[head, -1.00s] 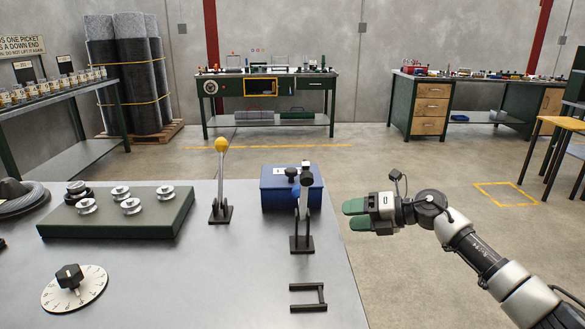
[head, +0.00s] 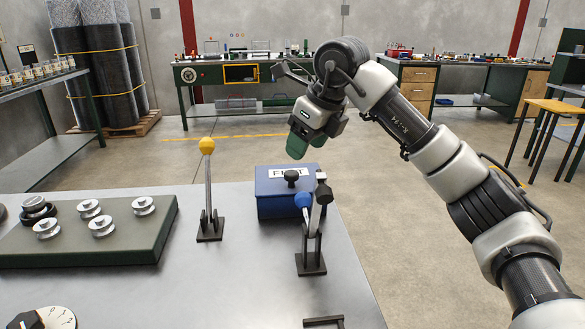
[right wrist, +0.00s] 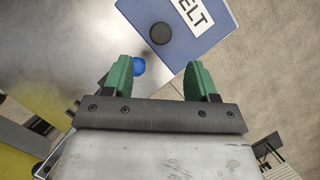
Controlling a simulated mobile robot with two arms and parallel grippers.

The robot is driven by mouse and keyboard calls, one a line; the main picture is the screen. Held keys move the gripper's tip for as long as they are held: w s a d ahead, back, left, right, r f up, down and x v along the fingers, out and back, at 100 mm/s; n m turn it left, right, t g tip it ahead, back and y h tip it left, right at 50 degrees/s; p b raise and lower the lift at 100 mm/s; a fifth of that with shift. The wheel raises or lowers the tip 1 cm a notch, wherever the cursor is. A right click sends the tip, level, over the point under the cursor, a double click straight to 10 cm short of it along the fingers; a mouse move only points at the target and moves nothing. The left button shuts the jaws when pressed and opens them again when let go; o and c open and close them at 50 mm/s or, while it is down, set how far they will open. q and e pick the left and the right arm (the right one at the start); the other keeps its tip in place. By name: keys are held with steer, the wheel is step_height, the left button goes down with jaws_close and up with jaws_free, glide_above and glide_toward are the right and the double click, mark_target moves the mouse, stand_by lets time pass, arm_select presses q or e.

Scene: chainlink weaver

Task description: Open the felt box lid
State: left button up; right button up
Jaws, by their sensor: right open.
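The felt box (head: 272,199) is blue, with a white label and a black lid knob (head: 291,176), and stands at the table's far right edge. Its lid is closed. In the right wrist view the box (right wrist: 205,50) is at the top, with part of the label reading "ELT" and the round knob (right wrist: 160,33) ahead of my fingers. My right gripper (head: 303,146) points down above the box in the head view, empty and apart from it. The wrist view shows its two green fingers (right wrist: 157,78) spread wide. My left gripper is not in view.
A blue-knobbed lever (head: 310,235) stands in front of the box, partly covering it. A yellow-knobbed lever (head: 208,190) stands to its left. A green board (head: 110,248) with several metal spools and a dial (head: 45,318) lie on the left. The table between is clear.

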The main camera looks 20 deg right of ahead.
mark_target(292, 173)
steer(key=x, duration=0.8)
steer(key=shift+w+r, duration=0.1)
steer(key=shift+w, duration=0.1)
jaws_close()
